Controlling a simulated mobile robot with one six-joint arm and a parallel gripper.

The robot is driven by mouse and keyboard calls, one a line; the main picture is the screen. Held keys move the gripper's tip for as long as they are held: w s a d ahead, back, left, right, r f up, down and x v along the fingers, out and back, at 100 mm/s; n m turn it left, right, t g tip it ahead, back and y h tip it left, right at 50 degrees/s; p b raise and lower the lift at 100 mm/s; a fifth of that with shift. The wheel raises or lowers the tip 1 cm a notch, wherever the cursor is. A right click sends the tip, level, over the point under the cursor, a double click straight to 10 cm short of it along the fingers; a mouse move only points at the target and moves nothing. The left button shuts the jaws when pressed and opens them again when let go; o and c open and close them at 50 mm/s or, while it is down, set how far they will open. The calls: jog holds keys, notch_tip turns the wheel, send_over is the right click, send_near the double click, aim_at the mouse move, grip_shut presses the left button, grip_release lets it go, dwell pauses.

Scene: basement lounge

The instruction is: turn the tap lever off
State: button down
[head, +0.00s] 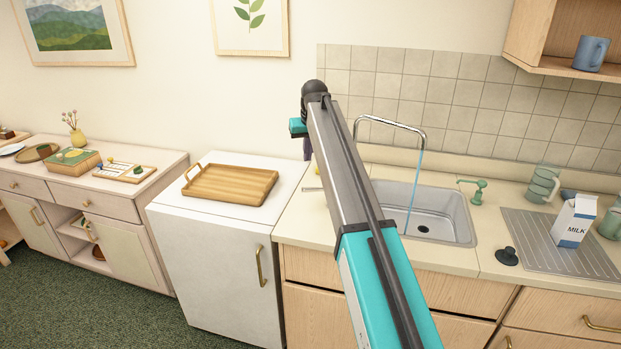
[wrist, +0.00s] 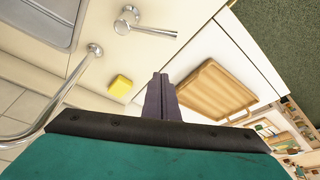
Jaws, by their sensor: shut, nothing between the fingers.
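The chrome tap spout (head: 392,122) arches over the grey sink (head: 455,215), and a thin blue stream of water (head: 415,175) runs from it into the basin. The chrome tap lever (wrist: 150,27) sits on a round base on the counter, near the spout's foot, in the wrist view. In the head view only the end of the lever (head: 311,189) shows left of my arm; the rest is hidden. My gripper (wrist: 160,76) has its dark fingers together and empty, apart from the lever. In the head view my gripper (head: 307,150) is partly hidden by my arm.
A yellow sponge (wrist: 120,86) lies on the counter near the spout. A wooden tray (head: 232,183) rests on the white cabinet to the left. A green dispenser (head: 478,190), black plug (head: 507,256) and milk carton (head: 574,220) stand right of the sink.

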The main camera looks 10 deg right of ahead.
aim_at(320, 190)
jog(key=shift+f, duration=0.1)
notch_tip(320, 190, down, 10)
jog(key=p, duration=0.5)
jog(key=shift+s+d, duration=0.15)
jog(key=shift+s, duration=0.1)
dwell(0.4)
dwell(0.5)
